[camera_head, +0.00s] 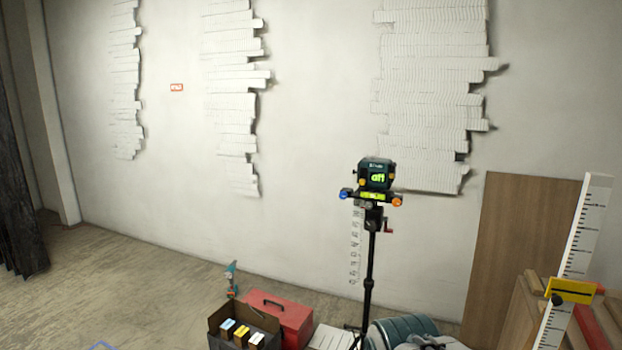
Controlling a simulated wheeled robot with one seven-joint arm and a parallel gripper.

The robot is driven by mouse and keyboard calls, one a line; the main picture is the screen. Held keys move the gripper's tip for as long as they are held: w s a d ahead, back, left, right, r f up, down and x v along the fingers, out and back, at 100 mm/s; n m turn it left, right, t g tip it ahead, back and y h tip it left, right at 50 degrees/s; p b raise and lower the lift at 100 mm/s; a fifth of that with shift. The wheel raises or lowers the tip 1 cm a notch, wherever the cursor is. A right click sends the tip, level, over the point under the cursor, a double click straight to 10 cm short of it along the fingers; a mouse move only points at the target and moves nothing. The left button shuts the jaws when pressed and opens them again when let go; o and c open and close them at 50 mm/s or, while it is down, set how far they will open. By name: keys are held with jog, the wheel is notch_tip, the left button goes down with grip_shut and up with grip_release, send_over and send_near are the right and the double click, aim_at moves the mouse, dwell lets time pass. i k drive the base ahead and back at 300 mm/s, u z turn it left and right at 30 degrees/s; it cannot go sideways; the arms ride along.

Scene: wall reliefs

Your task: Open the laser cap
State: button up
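A teal and black laser level (376,174) sits upright on top of a black tripod (369,275), right of the middle in the head view. Its display glows yellow-green with dark marks. A blue knob (345,193) and an orange knob (397,200) stick out at its base. Small orange parts show on its body, but I cannot tell which part is the laser cap or how it stands. My gripper is not in view.
A red toolbox (290,318) and an open dark box (229,315) with small packs stand on the floor left of the tripod. A brown board (507,255) and a white measuring staff (583,235) stand right.

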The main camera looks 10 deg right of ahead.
aim_at(391, 176)
jog(key=u, duration=0.6)
jog(key=i, duration=2.15)
jog(key=z, duration=1.5)
jog(key=i, duration=0.45)
jog(key=z, duration=0.05)
